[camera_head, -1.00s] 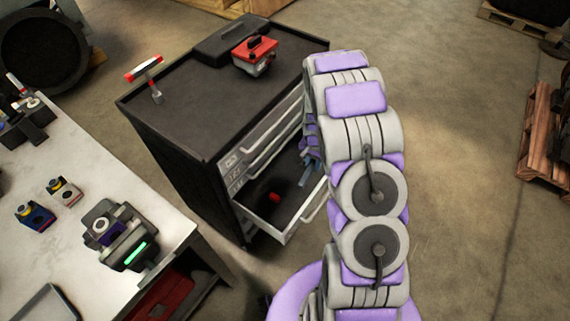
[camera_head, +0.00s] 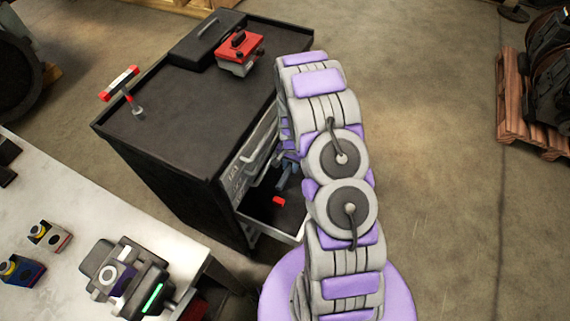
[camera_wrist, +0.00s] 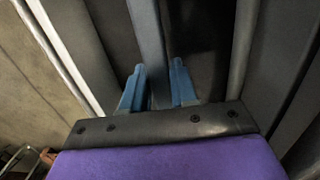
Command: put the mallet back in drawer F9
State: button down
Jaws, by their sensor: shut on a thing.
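The grey tool cabinet (camera_head: 170,165) has a lower drawer (camera_head: 257,211) standing open, with a small red object (camera_head: 279,201) inside. I cannot read which drawer is F9. My gripper (camera_head: 288,166) is at the drawer fronts, partly hidden by my arm, away from the mallet. In the wrist view its blue fingers (camera_wrist: 158,88) are shut on a grey bar (camera_wrist: 149,45), seemingly a drawer handle.
A black case (camera_head: 205,38) and a red-and-grey box (camera_head: 240,52) sit on the cabinet's far side. A pale workbench (camera_head: 60,215) with several devices stands at lower left. A wooden pallet (camera_head: 515,115) is at right. The floor between is open.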

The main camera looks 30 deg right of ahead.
jog(key=shift+w+a+f, duration=0.1)
jog(key=shift+a+f, duration=0.05)
jog(key=shift+f, duration=0.1)
jog(key=shift+a+f, duration=0.25)
jog(key=shift+a, duration=0.15)
jog(key=shift+a+f+b, duration=0.15)
jog(key=shift+f+b, duration=0.15)
jog(key=f, duration=0.1)
jog(key=f+b, duration=0.1)
jog(key=f, duration=0.1)
jog(key=d+f+b, duration=0.1)
jog(key=f, duration=0.1)
jog(key=shift+a+f, duration=0.15)
jog(key=shift+f, duration=0.4)
jog(key=shift+a, duration=0.25)
jog(key=shift+d+f+p, duration=0.1)
jog(key=shift+d+p, duration=0.2)
jog(key=shift+d, duration=0.05)
jog(key=shift+a, duration=0.15)
